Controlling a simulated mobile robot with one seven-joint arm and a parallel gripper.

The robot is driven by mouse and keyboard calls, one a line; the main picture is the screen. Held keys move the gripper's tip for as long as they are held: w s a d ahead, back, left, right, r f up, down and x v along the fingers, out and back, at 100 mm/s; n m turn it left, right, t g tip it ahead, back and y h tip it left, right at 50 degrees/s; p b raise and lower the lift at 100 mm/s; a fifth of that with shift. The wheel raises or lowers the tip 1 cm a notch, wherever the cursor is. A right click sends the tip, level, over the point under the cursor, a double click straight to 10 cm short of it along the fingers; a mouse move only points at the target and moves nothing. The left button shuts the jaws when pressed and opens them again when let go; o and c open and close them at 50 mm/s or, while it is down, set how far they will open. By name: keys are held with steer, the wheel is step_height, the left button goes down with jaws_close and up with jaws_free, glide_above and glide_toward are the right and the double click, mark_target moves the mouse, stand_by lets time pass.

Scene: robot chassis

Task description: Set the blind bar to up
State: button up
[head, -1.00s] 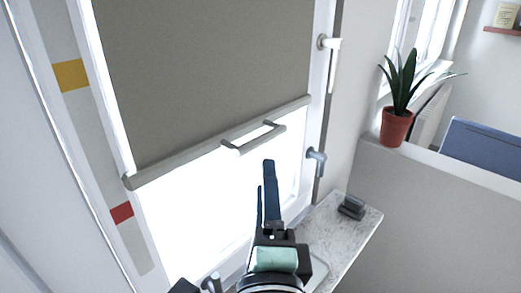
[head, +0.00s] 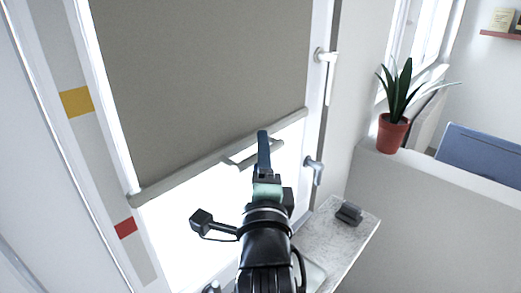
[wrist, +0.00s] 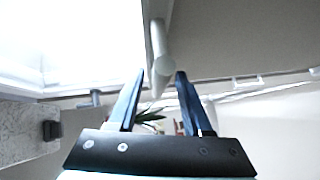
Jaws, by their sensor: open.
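The grey blind (head: 205,75) hangs over the bright window and ends in a grey blind bar (head: 180,180), tilted in the head view. A small handle (head: 272,153) stands off the bar. The bar's left end is a little above a red mark (head: 125,228) and well below a yellow mark (head: 76,101). My gripper (head: 264,145) is at the handle, covering its middle in the head view. In the wrist view, my gripper (wrist: 161,78) is open, and the handle (wrist: 163,55) shows between its fingers. I cannot tell whether they touch it.
Two window handles (head: 326,56) (head: 314,168) are on the frame at right. A stone sill (head: 330,240) with a dark small object (head: 349,212) lies below. A potted plant (head: 392,130) stands on a low wall (head: 440,190) to the right.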

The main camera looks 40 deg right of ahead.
steer(key=shift+c, duration=0.2)
jaws_close()
stand_by(1.2)
